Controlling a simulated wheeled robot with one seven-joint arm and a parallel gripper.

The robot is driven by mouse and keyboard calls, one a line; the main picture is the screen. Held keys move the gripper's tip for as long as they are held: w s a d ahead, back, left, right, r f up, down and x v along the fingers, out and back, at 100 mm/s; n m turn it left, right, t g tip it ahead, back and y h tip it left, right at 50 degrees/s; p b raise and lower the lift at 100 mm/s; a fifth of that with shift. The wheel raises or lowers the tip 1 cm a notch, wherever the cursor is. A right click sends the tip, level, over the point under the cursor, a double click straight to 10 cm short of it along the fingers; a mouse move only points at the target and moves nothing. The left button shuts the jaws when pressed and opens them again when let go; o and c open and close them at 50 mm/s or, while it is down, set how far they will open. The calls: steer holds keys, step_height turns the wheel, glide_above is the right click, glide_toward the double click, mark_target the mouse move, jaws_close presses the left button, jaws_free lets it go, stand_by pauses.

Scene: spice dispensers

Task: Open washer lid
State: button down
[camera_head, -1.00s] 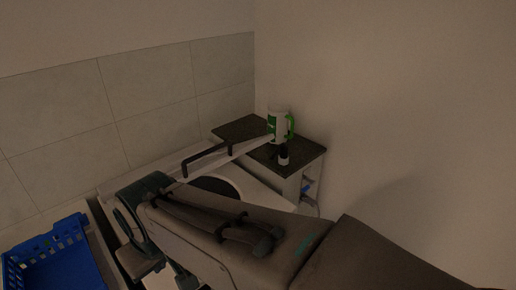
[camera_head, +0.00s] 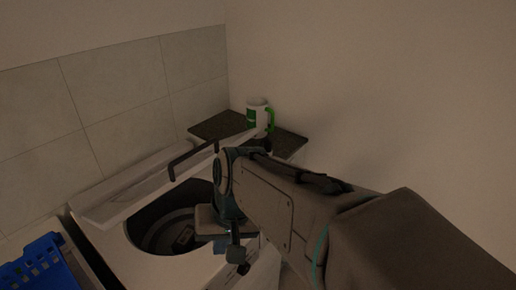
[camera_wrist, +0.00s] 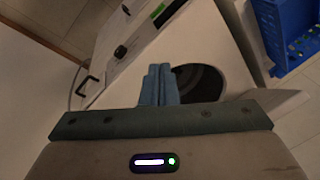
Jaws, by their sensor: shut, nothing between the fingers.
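The white washer (camera_head: 110,250) stands against the tiled wall, with its round dark drum opening (camera_head: 172,228) uncovered in the head view. A white lid-like panel (camera_head: 125,190) with a black bar handle (camera_head: 192,160) runs along its back and looks raised; its exact angle is unclear. My gripper (camera_head: 221,246) points down beside the right side of the opening, apart from the handle. In the wrist view, my blue fingers (camera_wrist: 158,84) are together and empty, next to the drum opening (camera_wrist: 200,82). My arm hides the washer's right part.
A black knob (camera_wrist: 121,52) is on the washer's panel.

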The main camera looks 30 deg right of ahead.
steer(key=w+d+f+m+t+y+b, duration=0.3)
steer(key=w+f+m+y+b, duration=0.2)
steer(key=w+m+y+b, duration=0.65)
steer(key=w+d+f+m+t+h+b, duration=0.1)
steer(key=w+d+m+t+h, duration=0.15)
steer(key=d+m+t, duration=0.75)
steer(key=w+d+m+t+h, duration=0.3)
steer(key=d+m, duration=0.4)
steer(key=d, duration=0.8)
steer(key=w+a+r+h+p, duration=0.1)
steer(key=w+a+r, duration=0.3)
steer(key=w, duration=0.6)
steer(key=shift+w+a+r+t+p, duration=0.15)
steer(key=shift+a+r+t+p, duration=0.15)
steer(key=shift+r+p, duration=0.35)
steer(key=shift+d, duration=0.1)
